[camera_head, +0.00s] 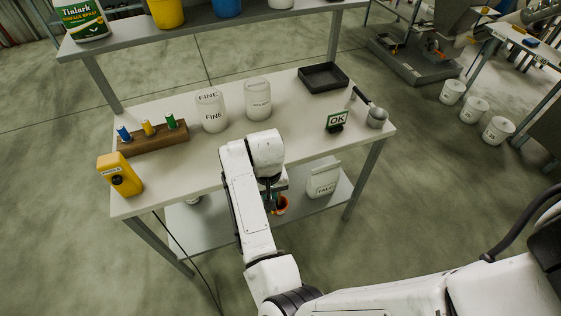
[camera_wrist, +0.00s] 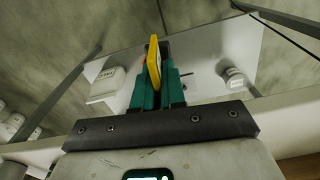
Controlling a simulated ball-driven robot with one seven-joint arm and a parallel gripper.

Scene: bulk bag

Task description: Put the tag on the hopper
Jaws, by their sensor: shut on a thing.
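My gripper (camera_wrist: 158,88) has teal fingers and is shut on a thin yellow plate, likely the tag (camera_wrist: 154,58), seen nearly edge-on. Its face and any writing cannot be read. In the head view my gripper (camera_head: 275,188) is mostly hidden behind my wrist, at the table's near edge above the lower shelf. A grey machine, which may be the hopper (camera_head: 434,38), stands on the floor at the far right, well away from my gripper.
Several buckets (camera_head: 474,110) stand at right.

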